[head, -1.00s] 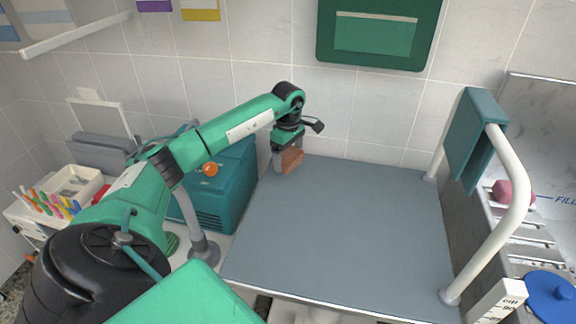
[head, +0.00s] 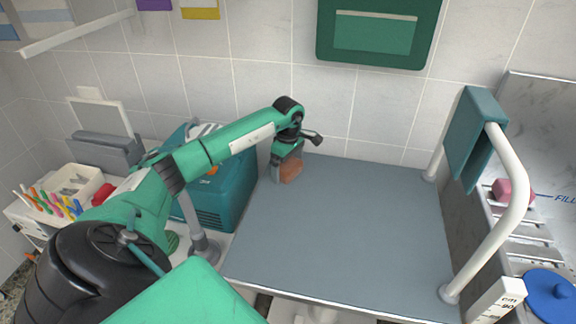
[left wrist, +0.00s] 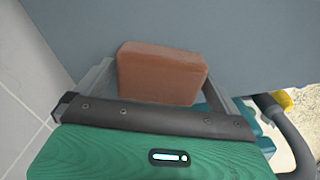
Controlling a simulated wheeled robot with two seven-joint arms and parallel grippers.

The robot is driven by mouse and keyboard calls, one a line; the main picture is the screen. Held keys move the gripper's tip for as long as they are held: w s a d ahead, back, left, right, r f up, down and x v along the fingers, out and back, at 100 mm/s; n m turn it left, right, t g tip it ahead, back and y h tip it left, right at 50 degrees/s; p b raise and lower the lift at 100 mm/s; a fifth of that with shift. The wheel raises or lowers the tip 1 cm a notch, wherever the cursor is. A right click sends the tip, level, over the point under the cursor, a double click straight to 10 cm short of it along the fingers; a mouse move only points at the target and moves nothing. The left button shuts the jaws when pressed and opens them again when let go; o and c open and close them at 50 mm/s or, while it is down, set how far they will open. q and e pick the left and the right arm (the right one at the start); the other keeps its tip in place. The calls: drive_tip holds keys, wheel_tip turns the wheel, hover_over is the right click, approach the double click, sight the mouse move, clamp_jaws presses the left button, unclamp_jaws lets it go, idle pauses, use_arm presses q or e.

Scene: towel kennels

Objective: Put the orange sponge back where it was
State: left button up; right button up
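The orange sponge (head: 291,171) is a brownish-orange block at the back left corner of the grey-blue table top. My left gripper (head: 284,172) points down there, with its fingers on either side of the sponge. In the left wrist view the sponge (left wrist: 162,73) sits between the two fingertips of the left gripper (left wrist: 163,85), which appear to touch its sides. The sponge is at or just above the surface; I cannot tell whether it rests on it. My right gripper is not in view.
The grey-blue table top (head: 345,230) is otherwise clear. A teal box (head: 230,190) stands along its left side. A white rail (head: 515,205) with a teal cloth (head: 470,140) rises at the right. Beyond it are a pink block (head: 512,192) and a blue lid (head: 552,295). The tiled wall is close behind.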

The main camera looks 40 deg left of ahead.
sight(288, 164)
use_arm(q)
drive_tip(key=shift+r, duration=0.1)
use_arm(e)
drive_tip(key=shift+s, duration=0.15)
use_arm(q)
wheel_tip(288, 164, up, 4)
drive_tip(key=shift+f, duration=0.15)
wheel_tip(288, 164, up, 8)
drive_tip(key=shift+r+b, duration=0.2)
drive_tip(key=shift+b, duration=0.1)
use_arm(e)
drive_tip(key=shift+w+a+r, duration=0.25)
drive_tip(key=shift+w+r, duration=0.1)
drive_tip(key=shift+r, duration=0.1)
